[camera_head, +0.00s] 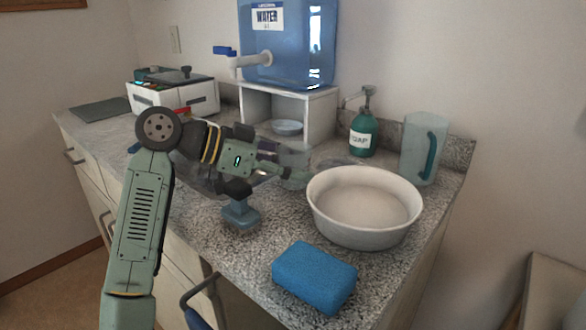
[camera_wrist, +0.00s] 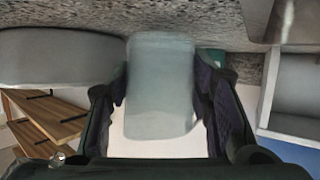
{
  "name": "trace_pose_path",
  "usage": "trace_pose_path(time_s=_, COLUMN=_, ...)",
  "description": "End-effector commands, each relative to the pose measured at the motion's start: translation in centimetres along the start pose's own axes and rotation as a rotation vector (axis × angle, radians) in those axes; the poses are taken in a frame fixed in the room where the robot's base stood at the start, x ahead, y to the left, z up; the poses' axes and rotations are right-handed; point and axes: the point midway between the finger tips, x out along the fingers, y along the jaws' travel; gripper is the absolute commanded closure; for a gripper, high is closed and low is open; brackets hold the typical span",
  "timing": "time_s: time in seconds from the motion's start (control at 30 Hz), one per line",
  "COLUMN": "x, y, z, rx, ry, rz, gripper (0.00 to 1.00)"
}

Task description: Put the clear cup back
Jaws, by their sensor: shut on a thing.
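The clear cup (camera_wrist: 160,85) is between the two dark fingers of my gripper (camera_wrist: 160,105) in the wrist view. The fingers are shut on its sides. In the head view the cup (camera_head: 296,168) shows faintly at the end of my gripper (camera_head: 277,161), just left of the white basin. My gripper partly hides it, and I cannot tell whether its base touches the counter.
The white basin (camera_head: 365,208) is close on the right, with a blue sponge (camera_head: 314,276) in front. A green soap bottle (camera_head: 364,130) and clear pitcher (camera_head: 421,150) stand behind.

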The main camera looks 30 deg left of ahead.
Motion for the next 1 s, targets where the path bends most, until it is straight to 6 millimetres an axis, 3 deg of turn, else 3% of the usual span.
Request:
trace_pose_path(time_s=0.47, x=0.39, y=0.00, z=0.96, rx=0.002, ry=0.000, rz=-0.001, gripper=0.83)
trace_pose_path(time_s=0.5, x=0.38, y=0.00, z=0.89, rx=0.002, ry=0.000, rz=0.000, gripper=0.52)
trace_pose_path(time_s=0.77, x=0.37, y=0.00, z=0.87, rx=0.001, ry=0.000, rz=0.000, gripper=0.34)
trace_pose_path(time_s=1.0, x=0.37, y=-0.01, z=0.86, rx=0.001, ry=0.000, rz=0.000, gripper=0.33)
